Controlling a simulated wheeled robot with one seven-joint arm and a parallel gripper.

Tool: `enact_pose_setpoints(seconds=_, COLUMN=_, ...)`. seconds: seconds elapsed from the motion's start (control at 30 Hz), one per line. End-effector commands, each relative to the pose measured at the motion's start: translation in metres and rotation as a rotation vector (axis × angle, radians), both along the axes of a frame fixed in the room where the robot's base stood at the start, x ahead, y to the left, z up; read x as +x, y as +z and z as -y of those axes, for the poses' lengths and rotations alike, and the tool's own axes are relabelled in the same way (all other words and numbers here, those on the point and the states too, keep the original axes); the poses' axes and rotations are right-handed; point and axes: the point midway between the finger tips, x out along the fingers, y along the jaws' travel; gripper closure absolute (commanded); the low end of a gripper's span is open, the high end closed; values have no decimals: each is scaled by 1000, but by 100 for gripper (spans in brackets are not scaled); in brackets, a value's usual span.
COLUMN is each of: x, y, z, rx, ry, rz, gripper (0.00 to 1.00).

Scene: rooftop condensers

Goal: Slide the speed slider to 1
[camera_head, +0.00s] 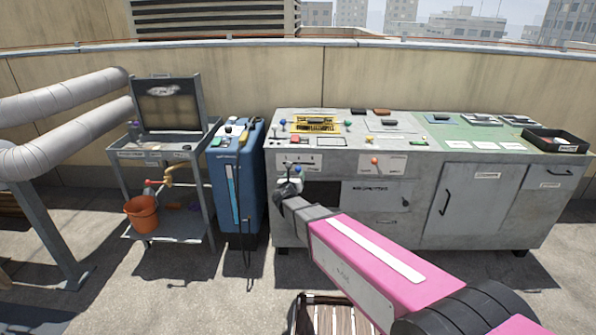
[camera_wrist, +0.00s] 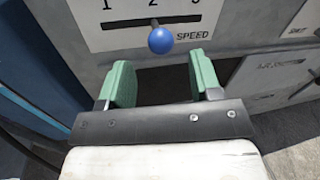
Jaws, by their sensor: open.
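The speed slider is a blue ball knob (camera_wrist: 161,40) on a short stem in a dark horizontal slot. It sits on a white plate (camera_wrist: 113,37) marked with the numbers 1, 2 and a partly cut-off 3, with the word SPEED at the lower right. The knob is below the 2, near the slot's middle. In the wrist view my gripper (camera_wrist: 160,82) is open, with its green fingers apart below and either side of the knob, not visibly touching it. In the head view my gripper (camera_head: 290,182) is at the cabinet's left front, below the white plate (camera_head: 300,162).
A grey cabinet (camera_head: 365,228) with a control top spans the right. A second plate with an orange knob (camera_head: 374,161) is right of the slider. A blue unit (camera_head: 228,190) and a cart with an orange bucket (camera_head: 142,213) stand left. A wooden slatted item (camera_head: 335,318) is in front.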

Motion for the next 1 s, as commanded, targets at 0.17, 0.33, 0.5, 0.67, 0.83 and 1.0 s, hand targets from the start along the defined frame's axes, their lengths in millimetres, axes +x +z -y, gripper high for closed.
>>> enact_pose_setpoints(seconds=0.17, x=36, y=-1, z=4, rx=2, ry=-2, rz=1, gripper=42)
enact_pose_setpoints(seconds=0.33, x=56, y=-1, z=8, rx=1, ry=-2, rz=1, gripper=42)
enact_pose_setpoints(seconds=0.5, x=60, y=0, z=10, rx=1, ry=-1, rz=0, gripper=42)
enact_pose_setpoints(seconds=0.67, x=60, y=0, z=10, rx=1, ry=-1, rz=0, gripper=42)
enact_pose_setpoints(seconds=0.83, x=60, y=0, z=10, rx=1, ry=-1, rz=0, gripper=94)
enact_pose_setpoints(seconds=1.0, x=60, y=0, z=8, rx=2, ry=-1, rz=1, gripper=100)
